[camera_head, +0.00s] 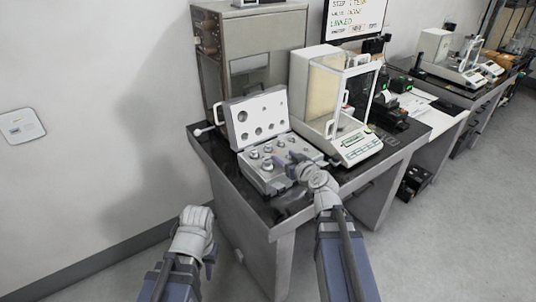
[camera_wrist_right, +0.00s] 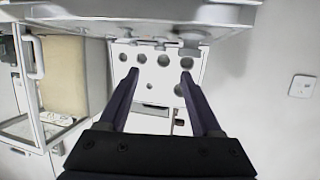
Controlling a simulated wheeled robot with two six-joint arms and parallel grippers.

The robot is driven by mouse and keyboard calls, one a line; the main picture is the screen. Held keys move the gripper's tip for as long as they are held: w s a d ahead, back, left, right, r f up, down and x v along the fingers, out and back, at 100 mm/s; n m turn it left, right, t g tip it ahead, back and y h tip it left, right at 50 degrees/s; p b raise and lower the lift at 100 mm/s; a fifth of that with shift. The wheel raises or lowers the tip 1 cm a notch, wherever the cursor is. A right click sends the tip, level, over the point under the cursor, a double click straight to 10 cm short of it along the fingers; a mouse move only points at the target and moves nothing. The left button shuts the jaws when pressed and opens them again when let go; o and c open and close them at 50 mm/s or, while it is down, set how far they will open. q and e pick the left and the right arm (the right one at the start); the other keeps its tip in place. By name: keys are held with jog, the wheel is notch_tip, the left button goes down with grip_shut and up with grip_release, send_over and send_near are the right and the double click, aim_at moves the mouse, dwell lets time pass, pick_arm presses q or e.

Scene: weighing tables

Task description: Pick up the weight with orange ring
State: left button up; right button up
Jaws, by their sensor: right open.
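An open weight case (camera_head: 262,180) lies on the dark table, its white lid (camera_head: 240,124) raised and showing round recesses. Several silvery weights (camera_head: 267,163) stand in the case; I cannot make out an orange ring on any of them. My right gripper (camera_head: 287,180) is over the front right part of the case, hiding some of it. In the right wrist view its two dark fingers (camera_wrist_right: 159,76) are spread with nothing between them, and the lid (camera_wrist_right: 150,88) shows beyond. My left gripper (camera_head: 204,252) hangs left of the table, away from the case; its fingers are unclear.
A glass-sided balance (camera_head: 358,150) stands right of the case and also shows in the right wrist view (camera_wrist_right: 40,110). A grey cabinet (camera_head: 285,40) is behind. A black printer-like device (camera_head: 388,118) sits further right.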

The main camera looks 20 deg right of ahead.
aim_at(269, 145)
jog(key=shift+b+x, duration=1.75)
jog(key=shift+x, duration=4.4)
jog(key=shift+s, duration=0.1)
jog(key=shift+c, duration=0.3)
grip_shut()
